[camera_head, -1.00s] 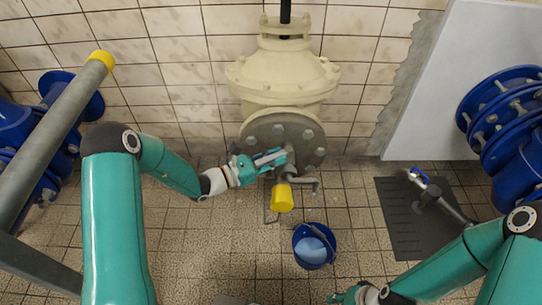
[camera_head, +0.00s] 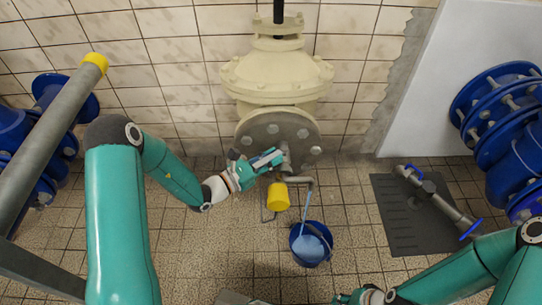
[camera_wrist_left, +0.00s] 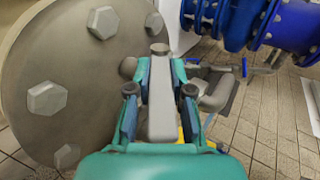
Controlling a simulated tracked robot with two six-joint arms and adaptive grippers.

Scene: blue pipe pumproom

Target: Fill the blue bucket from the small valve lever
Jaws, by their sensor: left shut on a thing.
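My left gripper (camera_head: 264,163) is shut on the small grey valve lever (camera_wrist_left: 161,100), beside the round bolted flange (camera_head: 304,136). In the left wrist view the lever stands between the two fingers of the gripper (camera_wrist_left: 160,95). A bent grey spout (camera_head: 307,182) comes out right of the gripper, and a thin stream of water (camera_head: 307,207) falls from it into the blue bucket (camera_head: 297,250). The bucket stands upright on the floor with light blue water inside. My right gripper (camera_head: 347,298) is partly cut off at the bottom edge, so its fingers cannot be judged.
A yellow cylinder (camera_head: 278,196) hangs just left of the spout. A dark mat (camera_head: 398,232) with a grey pipe piece with blue handles (camera_head: 437,200) lies to the right. A grey pipe with a yellow end (camera_head: 52,135) slants at the left.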

